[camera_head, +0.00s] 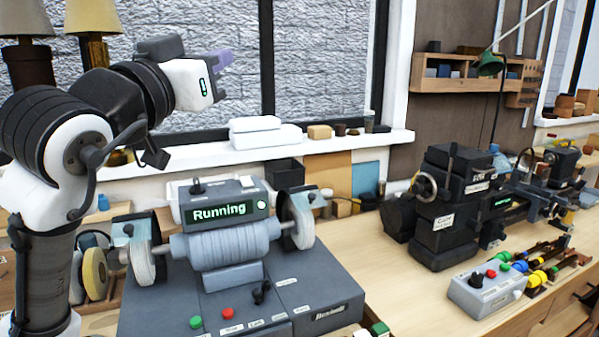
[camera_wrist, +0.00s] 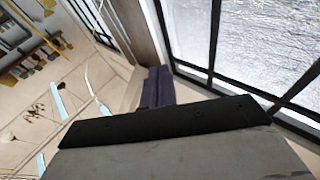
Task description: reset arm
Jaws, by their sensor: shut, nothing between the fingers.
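My gripper (camera_head: 222,60) is raised at the upper left of the head view, in front of the window and above the bench. Its purple fingers are together and hold nothing. In the wrist view the purple fingers (camera_wrist: 157,88) show closed beyond the dark edge of my gripper's body. My arm stands bent at the left of the head view, with the gripper end pointing right. Nothing touches the gripper.
A bench grinder (camera_head: 225,245) with a "Running" display stands below my gripper. A small lathe (camera_head: 450,205) and a control box (camera_head: 487,287) are at the right. White boxes (camera_head: 265,133) sit on the sill. Two lamps (camera_head: 90,25) stand behind my arm. The air around my gripper is free.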

